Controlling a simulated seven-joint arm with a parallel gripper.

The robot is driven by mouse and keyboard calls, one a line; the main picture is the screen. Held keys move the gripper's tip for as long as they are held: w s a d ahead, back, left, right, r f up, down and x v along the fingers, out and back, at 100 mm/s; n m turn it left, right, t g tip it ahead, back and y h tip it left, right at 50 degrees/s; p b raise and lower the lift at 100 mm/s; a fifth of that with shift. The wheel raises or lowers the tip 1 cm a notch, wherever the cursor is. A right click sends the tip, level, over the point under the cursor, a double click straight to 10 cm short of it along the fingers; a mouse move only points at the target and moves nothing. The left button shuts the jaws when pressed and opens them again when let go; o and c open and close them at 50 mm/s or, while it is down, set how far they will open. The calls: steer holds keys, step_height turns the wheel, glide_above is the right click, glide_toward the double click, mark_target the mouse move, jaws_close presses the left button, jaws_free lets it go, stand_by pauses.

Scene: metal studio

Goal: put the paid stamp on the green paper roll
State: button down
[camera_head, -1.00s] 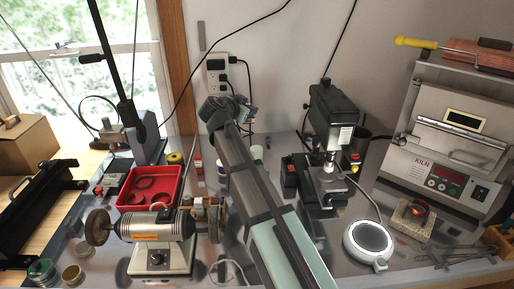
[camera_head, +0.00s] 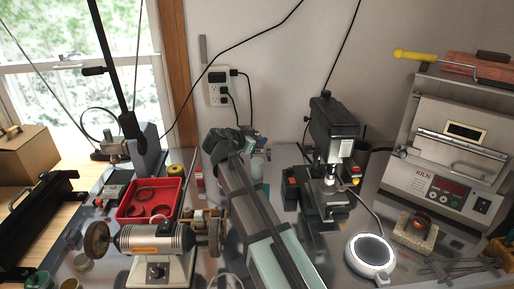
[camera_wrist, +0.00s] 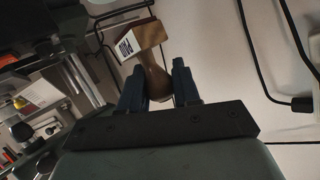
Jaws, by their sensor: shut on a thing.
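My gripper (camera_wrist: 158,86) is shut on the paid stamp (camera_wrist: 146,40) in the wrist view. The stamp has a brown wooden handle between the two dark fingers and a block with a white "PAID" label beyond the fingertips. In the head view my gripper (camera_head: 250,146) is in the air before the back wall, below the wall outlet. The stamp is mostly hidden behind my gripper there.
A red tray (camera_head: 146,211) and a bench grinder (camera_head: 154,240) stand left of my arm. A small black press (camera_head: 333,135), a round white plate device (camera_head: 368,253) and a kiln (camera_head: 450,160) are to the right. Cords hang along the wall.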

steer(key=shift+f, duration=1.75)
steer(key=c, duration=0.8)
jaws_free()
steer(key=shift+f, duration=0.1)
step_height(320, 180, up, 8)
steer(key=s+a, duration=0.2)
